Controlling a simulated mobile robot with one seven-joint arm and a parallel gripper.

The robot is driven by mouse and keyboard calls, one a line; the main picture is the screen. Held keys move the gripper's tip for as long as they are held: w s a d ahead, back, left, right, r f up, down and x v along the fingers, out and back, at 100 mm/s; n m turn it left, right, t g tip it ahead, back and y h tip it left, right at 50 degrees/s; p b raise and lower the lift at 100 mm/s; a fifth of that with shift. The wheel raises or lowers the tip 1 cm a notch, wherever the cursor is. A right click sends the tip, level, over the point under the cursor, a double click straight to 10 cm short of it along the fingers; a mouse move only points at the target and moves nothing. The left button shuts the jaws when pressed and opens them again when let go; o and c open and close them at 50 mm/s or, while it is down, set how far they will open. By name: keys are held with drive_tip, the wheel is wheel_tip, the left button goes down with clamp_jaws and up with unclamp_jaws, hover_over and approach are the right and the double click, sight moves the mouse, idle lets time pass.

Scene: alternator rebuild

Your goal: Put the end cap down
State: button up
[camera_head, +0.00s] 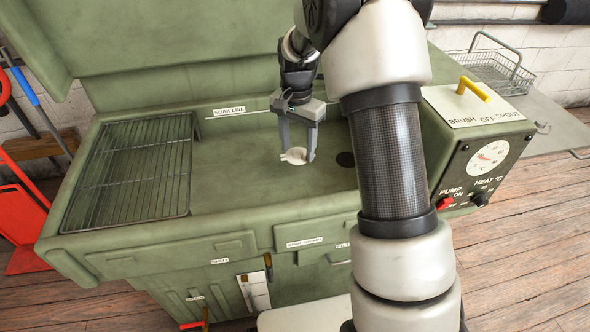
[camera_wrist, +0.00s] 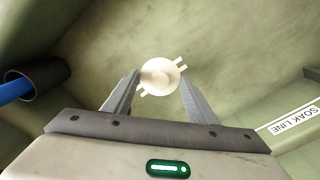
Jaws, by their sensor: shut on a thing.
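The end cap (camera_head: 294,156) is a pale, round part with small lugs at its rim. My gripper (camera_head: 298,153) points down into the green wash basin (camera_head: 245,181) and is shut on the cap. In the wrist view the cap (camera_wrist: 160,75) lies between the two finger ends of my gripper (camera_wrist: 160,83), with a bright raised disc at its middle. The cap is low over the basin floor; I cannot tell whether it touches it. A "SOAK LINE" label (camera_head: 229,111) is on the basin's back wall.
A wire rack (camera_head: 130,165) covers the basin's left side. The basin floor between rack and cap is clear.

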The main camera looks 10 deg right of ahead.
sight(297, 174)
wheel_tip(297, 174, down, 7)
drive_tip(key=shift+r+b, duration=0.2)
drive_tip(key=shift+b, duration=0.5)
drive_tip(key=shift+f, duration=0.2)
drive_tip(key=o, duration=1.1)
